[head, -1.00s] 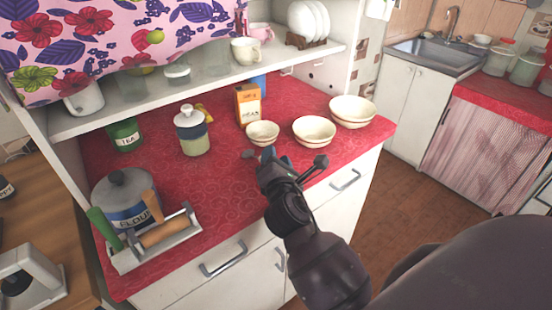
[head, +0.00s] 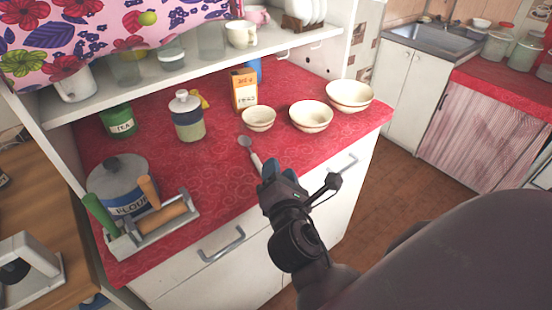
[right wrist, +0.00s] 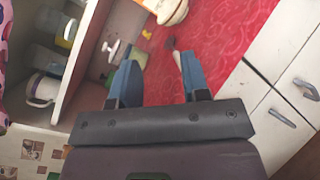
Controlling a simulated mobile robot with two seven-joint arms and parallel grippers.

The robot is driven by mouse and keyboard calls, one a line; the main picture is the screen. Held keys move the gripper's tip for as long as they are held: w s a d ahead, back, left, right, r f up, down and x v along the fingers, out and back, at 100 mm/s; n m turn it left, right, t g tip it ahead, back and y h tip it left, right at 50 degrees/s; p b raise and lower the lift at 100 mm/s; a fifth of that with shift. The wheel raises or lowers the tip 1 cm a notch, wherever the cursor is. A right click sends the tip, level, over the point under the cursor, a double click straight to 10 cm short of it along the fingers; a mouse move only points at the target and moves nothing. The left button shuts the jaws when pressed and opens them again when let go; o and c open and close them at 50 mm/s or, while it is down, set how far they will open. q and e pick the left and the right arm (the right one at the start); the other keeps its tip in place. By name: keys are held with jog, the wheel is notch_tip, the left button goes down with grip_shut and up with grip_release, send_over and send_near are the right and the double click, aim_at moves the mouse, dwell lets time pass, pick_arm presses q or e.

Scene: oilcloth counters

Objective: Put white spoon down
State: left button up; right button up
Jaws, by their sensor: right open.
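The white spoon (head: 255,158) shows on the red counter in front of the smallest bowl. Its grey bowl end points away from me, and its handle runs back to my right gripper (head: 276,172). My right gripper is over the counter's front edge, with its blue fingers open. In the right wrist view the fingers (right wrist: 160,76) stand wide apart, and the spoon (right wrist: 176,56) shows just beyond the tip of the right-hand finger. I cannot tell whether the spoon touches that finger. My left gripper is not in view.
Cream bowls (head: 311,116) and an orange carton (head: 244,90) stand behind. A lidded jar (head: 187,116), a green tea tin (head: 118,122), a flour canister (head: 122,186) and a grey caddy (head: 150,236) stand left. The red counter (head: 215,165) is clear in the middle.

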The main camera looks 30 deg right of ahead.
jog(key=s+d+f+m+g+y, duration=0.1)
jog(key=s+f+m+g+y, duration=0.1)
jog(key=s+f+m, duration=0.4)
jog(key=s+f+m+g+y, duration=0.2)
jog(key=s+f+m+y, duration=0.3)
jog(key=f+m, duration=0.9)
notch_tip(320, 180, down, 5)
jog(key=shift+s+d+f+m+g+y, duration=0.1)
jog(key=shift+s+d+m+g+y, duration=0.2)
jog(key=shift+s+d+m+g, duration=0.15)
jog(key=shift+s, duration=0.1)
